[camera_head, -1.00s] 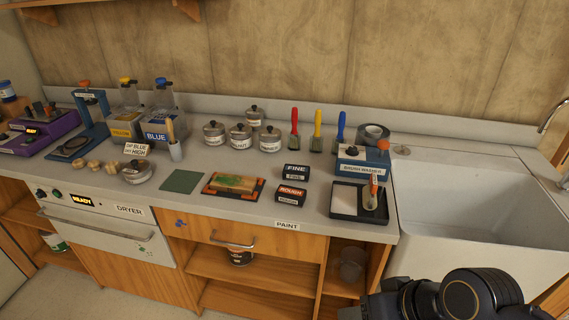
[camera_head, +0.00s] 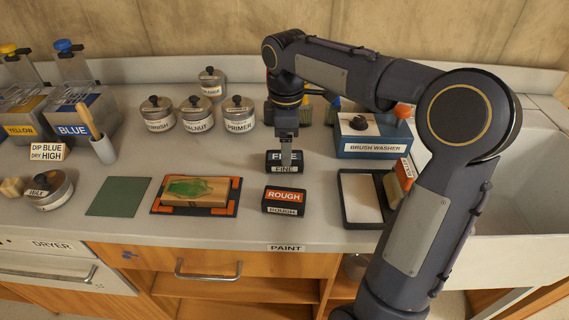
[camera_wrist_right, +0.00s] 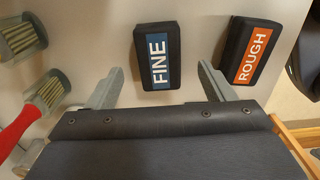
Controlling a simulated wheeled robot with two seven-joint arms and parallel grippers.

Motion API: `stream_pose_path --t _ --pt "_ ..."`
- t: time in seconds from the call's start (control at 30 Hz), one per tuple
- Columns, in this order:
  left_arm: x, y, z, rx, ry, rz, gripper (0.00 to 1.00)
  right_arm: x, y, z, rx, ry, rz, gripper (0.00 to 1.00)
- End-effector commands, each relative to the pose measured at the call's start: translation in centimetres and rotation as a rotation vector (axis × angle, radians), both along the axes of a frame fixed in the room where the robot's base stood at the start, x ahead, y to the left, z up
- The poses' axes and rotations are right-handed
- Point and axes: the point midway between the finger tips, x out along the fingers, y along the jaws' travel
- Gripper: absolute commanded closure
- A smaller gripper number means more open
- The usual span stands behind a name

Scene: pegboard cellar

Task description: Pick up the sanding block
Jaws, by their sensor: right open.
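Two black sanding blocks lie on the counter. The FINE block (camera_head: 284,168) has a blue label, and the ROUGH block (camera_head: 284,201) in front of it has an orange label. My right gripper (camera_head: 286,155) points down over the FINE block and hides part of its top label. In the wrist view the right gripper (camera_wrist_right: 160,70) is open and empty. The FINE block (camera_wrist_right: 158,55) shows between the directions of its fingers, and the ROUGH block (camera_wrist_right: 249,50) lies to the right. I cannot tell whether a finger touches the FINE block. My left gripper is out of view.
A wooden piece with green paint (camera_head: 196,190) lies in an orange-cornered holder to the left. A black-rimmed tray (camera_head: 348,212) and the brush washer (camera_head: 371,142) stand to the right. Lidded pots, including PRIMER (camera_head: 238,115), stand behind. Brushes (camera_wrist_right: 22,38) show in the wrist view.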

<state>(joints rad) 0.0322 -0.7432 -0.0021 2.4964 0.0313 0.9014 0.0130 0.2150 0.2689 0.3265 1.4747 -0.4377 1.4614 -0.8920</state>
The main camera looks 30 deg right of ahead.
Motion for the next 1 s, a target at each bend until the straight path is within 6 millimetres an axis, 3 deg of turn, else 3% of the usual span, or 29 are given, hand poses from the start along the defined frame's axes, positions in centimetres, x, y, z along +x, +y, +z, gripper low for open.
stream_pose_path --t 0.3,0.63,1.0 --pt "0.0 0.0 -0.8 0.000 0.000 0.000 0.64 0.2 0.2 -4.5 0.001 0.003 -0.002 0.25" --pt "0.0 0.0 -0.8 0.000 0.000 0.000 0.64 0.2 0.3 -5.1 0.002 -0.001 -0.002 0.26" --pt "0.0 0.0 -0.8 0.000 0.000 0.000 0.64 0.2 0.3 -5.0 0.002 -0.001 -0.003 0.74"
